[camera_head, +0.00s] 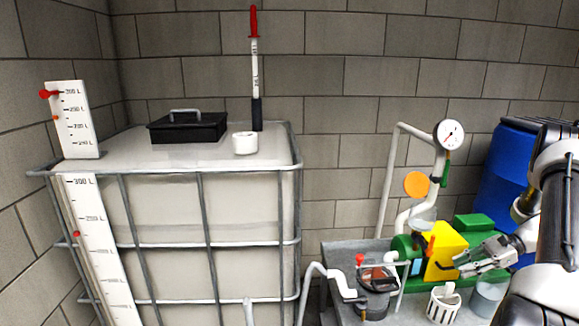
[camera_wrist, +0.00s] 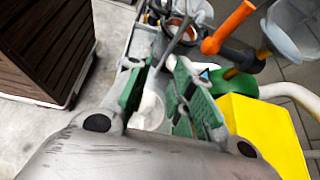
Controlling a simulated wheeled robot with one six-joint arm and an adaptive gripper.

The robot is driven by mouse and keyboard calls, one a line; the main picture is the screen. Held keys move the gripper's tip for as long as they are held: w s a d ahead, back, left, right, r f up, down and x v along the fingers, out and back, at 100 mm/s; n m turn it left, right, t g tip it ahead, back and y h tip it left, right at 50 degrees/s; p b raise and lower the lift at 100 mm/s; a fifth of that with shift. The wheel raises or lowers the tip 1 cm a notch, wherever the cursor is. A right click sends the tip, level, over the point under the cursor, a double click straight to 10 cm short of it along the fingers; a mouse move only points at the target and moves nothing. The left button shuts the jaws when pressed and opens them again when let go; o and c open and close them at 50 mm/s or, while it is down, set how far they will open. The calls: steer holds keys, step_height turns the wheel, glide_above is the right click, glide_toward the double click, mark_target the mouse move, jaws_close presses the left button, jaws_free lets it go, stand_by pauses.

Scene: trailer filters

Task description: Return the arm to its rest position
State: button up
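My arm (camera_head: 556,215) reaches in from the right edge of the head view. My gripper (camera_head: 466,264) points left, in front of the yellow box (camera_head: 446,252) on the pump bench. In the wrist view my gripper (camera_wrist: 160,68) has its two green-padded fingers apart, with nothing held between them. A white container (camera_wrist: 150,110) shows beyond the gap between the fingers. The yellow box also shows at the right of the wrist view (camera_wrist: 264,130). I cannot tell whether the gripper touches the box.
The bench (camera_head: 345,249) carries a white slotted basket (camera_head: 442,304), a clear beaker (camera_head: 488,299) and a red-handled valve (camera_head: 360,260). A gauge (camera_head: 449,134) and a blue barrel (camera_head: 505,170) stand behind. A caged tank (camera_head: 200,200) is at left.

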steer(key=s+a+r+n+t+h, duration=0.1)
steer(key=s+a+r+n+h, duration=0.3)
steer(key=r, duration=0.7)
steer(key=s+a+r+n+t+h, duration=0.1)
steer(key=s+a+r+n+h, duration=0.3)
steer(key=s+a+r+n, duration=0.4)
steer(key=s+a+r+n+t+h, duration=0.1)
steer(key=s+a+r+n+h, duration=0.3)
steer(key=s+a+r, duration=0.3)
steer(key=s+r+n, duration=0.1)
steer(key=s+r, duration=0.4)
steer(key=r, duration=0.1)
steer(key=shift+s+r+n, duration=0.2)
steer(key=shift+r+n, duration=0.15)
steer(key=shift+n, duration=0.05)
stand_by(0.7)
